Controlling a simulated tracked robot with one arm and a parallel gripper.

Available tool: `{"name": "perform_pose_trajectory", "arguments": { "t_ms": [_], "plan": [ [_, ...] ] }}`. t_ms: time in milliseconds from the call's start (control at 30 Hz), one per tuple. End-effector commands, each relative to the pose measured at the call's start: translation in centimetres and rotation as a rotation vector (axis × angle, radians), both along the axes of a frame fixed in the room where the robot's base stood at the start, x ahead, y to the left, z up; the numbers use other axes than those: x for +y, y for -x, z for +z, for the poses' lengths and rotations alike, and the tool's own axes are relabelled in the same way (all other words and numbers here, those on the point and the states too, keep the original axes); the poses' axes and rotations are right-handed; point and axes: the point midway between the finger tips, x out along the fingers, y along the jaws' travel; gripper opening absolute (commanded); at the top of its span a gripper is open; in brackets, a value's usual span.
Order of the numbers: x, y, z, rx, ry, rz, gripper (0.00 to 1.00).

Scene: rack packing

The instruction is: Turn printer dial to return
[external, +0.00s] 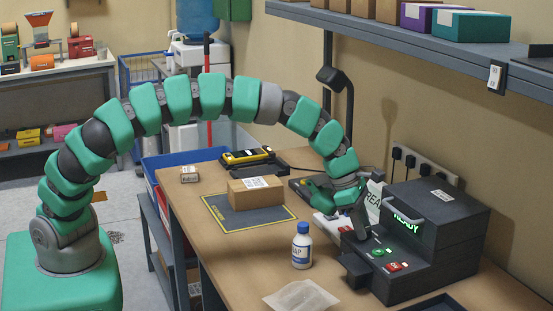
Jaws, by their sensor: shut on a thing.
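The dark grey printer (440,235) stands at the right end of the workbench. Its display glows green with READY. A green button (378,253) and a red button (396,266) sit on its front panel. My gripper (361,230) reaches down to the left end of that panel, beside the green button. It is shut on the printer dial there, and the fingers hide the dial, so its pointer and setting cannot be read. A printed white label (374,194) shows behind the gripper.
A cardboard box (255,191) sits on a dark mat (230,219). A white bottle (302,246) stands left of the printer, with a paper sheet (301,297) in front. A loaded shelf (425,42) hangs above. The bench's front left is clear.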

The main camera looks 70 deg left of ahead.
Motion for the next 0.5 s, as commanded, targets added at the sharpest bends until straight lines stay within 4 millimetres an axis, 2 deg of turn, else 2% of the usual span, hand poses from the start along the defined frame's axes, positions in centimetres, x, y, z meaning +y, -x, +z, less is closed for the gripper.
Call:
{"name": "perform_pose_trajectory", "arguments": {
  "t_ms": [300, 333, 400, 500],
  "plan": [
    [0.08, -0.02, 0.01, 0.0, -0.001, -0.001, 0.11],
    [0.08, -0.02, 0.01, 0.0, -0.001, -0.001, 0.37],
    [0.08, -0.02, 0.01, 0.0, -0.002, -0.001, 0.55],
    [0.07, -0.01, 0.0, 0.0, -0.001, -0.001, 0.55]
  ]
}}
